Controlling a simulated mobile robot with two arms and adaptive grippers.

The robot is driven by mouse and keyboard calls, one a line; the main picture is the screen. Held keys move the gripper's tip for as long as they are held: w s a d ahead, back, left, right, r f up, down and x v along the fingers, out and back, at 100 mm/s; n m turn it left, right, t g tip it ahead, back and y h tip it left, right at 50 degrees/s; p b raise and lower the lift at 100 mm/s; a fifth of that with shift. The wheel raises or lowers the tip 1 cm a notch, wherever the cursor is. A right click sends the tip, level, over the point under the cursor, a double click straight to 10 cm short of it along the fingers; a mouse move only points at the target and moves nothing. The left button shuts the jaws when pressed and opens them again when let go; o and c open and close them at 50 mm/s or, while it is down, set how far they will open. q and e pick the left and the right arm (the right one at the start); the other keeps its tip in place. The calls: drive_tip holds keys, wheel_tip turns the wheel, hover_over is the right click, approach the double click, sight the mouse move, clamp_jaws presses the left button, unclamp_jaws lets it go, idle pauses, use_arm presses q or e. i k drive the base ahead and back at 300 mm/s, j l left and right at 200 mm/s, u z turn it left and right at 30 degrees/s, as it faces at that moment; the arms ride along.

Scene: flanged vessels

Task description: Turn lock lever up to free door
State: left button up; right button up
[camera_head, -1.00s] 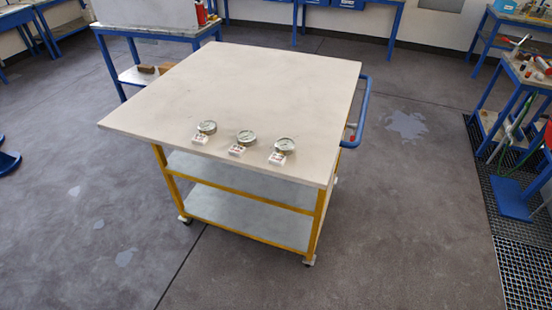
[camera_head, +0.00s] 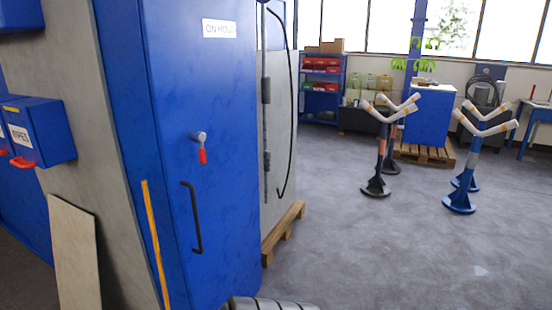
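A tall blue cabinet door (camera_head: 222,120) stands left of centre and looks shut. A small lock lever with a red grip (camera_head: 202,156) sits on it at mid height, its grip hanging down from a metal pivot. A black bar handle (camera_head: 193,218) is mounted upright below and left of the lever. A white label is near the top of the door. At the bottom edge a dark, ribbed rounded part shows, probably of my own arm. Neither gripper can be made out, and nothing touches the lever.
A blue box labelled for wipes (camera_head: 38,133) hangs on the grey wall at left. A board (camera_head: 76,255) leans below it. Pipe stands (camera_head: 376,160) (camera_head: 466,170) occupy the right. The floor (camera_head: 340,260) between is clear.

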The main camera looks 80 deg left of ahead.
sight(202, 151)
drive_tip(key=u, duration=1.85)
